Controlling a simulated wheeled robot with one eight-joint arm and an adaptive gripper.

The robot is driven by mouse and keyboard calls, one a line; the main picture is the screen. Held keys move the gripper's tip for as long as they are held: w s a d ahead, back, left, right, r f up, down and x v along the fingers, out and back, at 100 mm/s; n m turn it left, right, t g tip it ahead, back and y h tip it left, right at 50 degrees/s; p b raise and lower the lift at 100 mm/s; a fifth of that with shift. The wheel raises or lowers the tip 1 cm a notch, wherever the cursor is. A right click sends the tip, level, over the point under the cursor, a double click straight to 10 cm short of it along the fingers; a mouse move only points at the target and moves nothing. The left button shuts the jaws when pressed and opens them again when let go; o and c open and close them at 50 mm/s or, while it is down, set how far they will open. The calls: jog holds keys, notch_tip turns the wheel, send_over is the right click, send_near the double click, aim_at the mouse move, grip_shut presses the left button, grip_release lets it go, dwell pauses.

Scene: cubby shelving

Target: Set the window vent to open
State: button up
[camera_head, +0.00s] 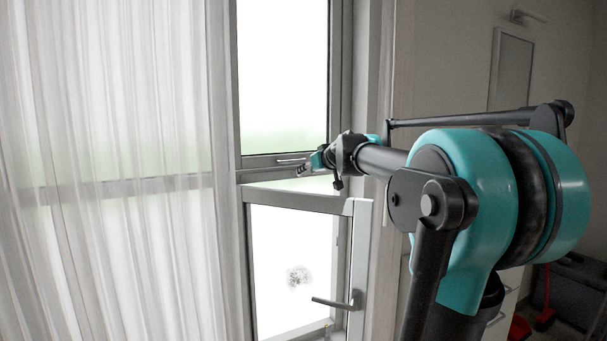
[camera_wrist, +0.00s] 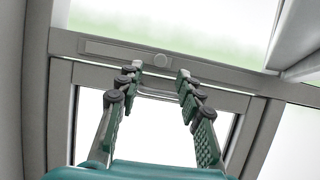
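The window has a tall upper pane (camera_head: 284,75) and a lower framed sash (camera_head: 362,255) with a lever handle (camera_head: 338,304). The lower sash stands at an angle to the window frame, swung inward. A narrow grey strip (camera_wrist: 105,49) with a small round knob (camera_wrist: 161,60) lies on the crossbar between the panes; whether this is the vent, I cannot tell. My gripper (camera_head: 305,168) is in front of the crossbar, just above the sash's top edge. In the wrist view my gripper (camera_wrist: 158,72) is open and empty, its fingertips just below the strip. Contact cannot be judged.
A sheer white curtain (camera_head: 110,120) hangs left of the window, close to the frame. The wall with a framed panel (camera_head: 510,70) is at the right. Dark and red items (camera_head: 546,312) stand on the floor at the lower right.

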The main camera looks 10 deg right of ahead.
jog(key=shift+x, duration=2)
grip_shut()
